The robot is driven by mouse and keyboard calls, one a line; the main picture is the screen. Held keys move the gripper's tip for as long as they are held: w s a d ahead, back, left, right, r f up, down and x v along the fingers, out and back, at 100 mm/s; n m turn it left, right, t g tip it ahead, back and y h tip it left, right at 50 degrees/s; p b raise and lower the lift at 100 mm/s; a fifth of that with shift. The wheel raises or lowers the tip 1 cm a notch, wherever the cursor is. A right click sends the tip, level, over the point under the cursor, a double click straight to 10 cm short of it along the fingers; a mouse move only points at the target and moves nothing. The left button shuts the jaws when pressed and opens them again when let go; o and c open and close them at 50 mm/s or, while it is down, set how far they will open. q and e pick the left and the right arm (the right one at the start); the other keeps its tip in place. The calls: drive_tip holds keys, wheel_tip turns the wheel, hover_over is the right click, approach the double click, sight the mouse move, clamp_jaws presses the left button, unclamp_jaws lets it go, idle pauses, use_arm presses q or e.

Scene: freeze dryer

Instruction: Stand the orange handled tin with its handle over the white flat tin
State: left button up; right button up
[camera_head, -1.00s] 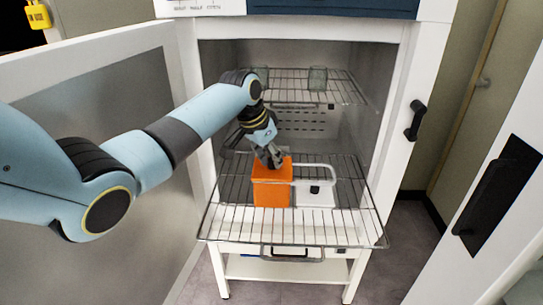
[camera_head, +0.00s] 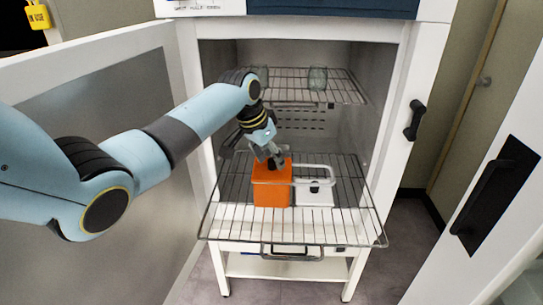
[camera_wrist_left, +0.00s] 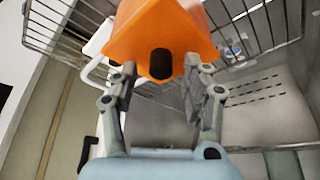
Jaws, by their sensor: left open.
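The orange handled tin (camera_head: 272,192) stands upright on the pulled-out lower wire rack. Its pale handle (camera_head: 315,167) reaches right, over the white flat tin (camera_head: 316,197), which has a dark knob on top and sits close beside the orange tin. My left gripper (camera_head: 272,158) is at the top of the orange tin, pointing down. My right gripper is not in view.
The lower wire rack (camera_head: 230,222) is bare in front of the tins. Two glass containers, one of them a jar (camera_head: 317,78), stand on the upper rack. The open dryer door (camera_head: 120,105) is at left, behind my left arm.

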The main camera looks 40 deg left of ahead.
use_arm(q)
drive_tip(key=p+v, duration=0.4)
drive_tip(key=v, duration=0.1)
drive_tip(key=shift+w+r, duration=0.15)
drive_tip(key=shift+r, duration=0.05)
drive_tip(key=v, duration=0.6)
drive_tip(key=shift+s, duration=0.3)
